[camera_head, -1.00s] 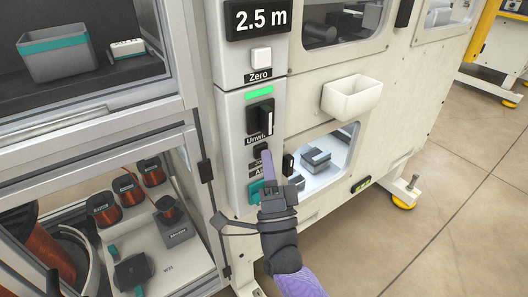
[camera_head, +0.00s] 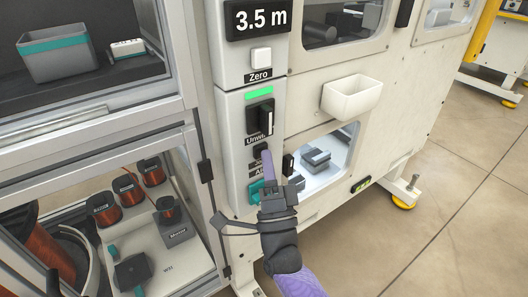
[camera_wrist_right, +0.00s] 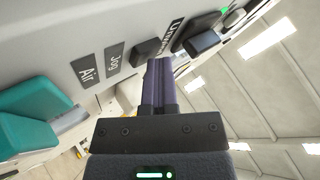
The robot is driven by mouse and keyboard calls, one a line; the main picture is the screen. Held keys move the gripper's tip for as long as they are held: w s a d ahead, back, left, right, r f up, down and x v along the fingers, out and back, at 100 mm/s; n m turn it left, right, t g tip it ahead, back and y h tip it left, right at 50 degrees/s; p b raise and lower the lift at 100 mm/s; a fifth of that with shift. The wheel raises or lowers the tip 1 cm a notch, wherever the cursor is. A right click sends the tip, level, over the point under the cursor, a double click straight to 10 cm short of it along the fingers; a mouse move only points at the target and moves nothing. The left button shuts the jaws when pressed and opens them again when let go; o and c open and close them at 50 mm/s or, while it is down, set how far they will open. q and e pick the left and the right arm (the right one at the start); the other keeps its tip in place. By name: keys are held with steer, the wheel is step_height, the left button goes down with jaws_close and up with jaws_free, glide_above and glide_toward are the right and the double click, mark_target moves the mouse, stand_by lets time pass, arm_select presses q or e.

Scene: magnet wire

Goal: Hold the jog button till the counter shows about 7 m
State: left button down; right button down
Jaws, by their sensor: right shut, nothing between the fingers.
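The counter (camera_head: 257,18) at the top of the control column reads 3.5 m. The dark jog button (camera_head: 258,151) is on the column below the black Unwind selector (camera_head: 260,118). It also shows in the right wrist view (camera_wrist_right: 146,50), near the Jog label (camera_wrist_right: 114,60). My right gripper (camera_head: 266,155) is shut and empty, with its purple fingertips at the jog button. In the right wrist view, the fingertips (camera_wrist_right: 160,64) overlap the button's edge, and the exact contact is hidden. My left gripper is not in view.
A white Zero button (camera_head: 261,55) sits under the counter, and a green light (camera_head: 259,92) is lit below it. A teal Air part (camera_head: 256,192) is below the jog button. A white bin (camera_head: 351,97) juts out to the right.

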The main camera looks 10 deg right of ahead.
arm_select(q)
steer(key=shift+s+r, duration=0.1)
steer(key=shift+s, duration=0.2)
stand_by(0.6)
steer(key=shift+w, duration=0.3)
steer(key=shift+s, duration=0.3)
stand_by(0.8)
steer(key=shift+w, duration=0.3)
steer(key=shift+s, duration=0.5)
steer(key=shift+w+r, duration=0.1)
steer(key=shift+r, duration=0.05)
arm_select(e)
steer(key=shift+s, duration=0.1)
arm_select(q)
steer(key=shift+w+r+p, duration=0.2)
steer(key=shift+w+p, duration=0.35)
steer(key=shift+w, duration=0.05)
arm_select(e)
steer(key=shift+s+d, duration=0.3)
steer(key=shift+s, duration=0.45)
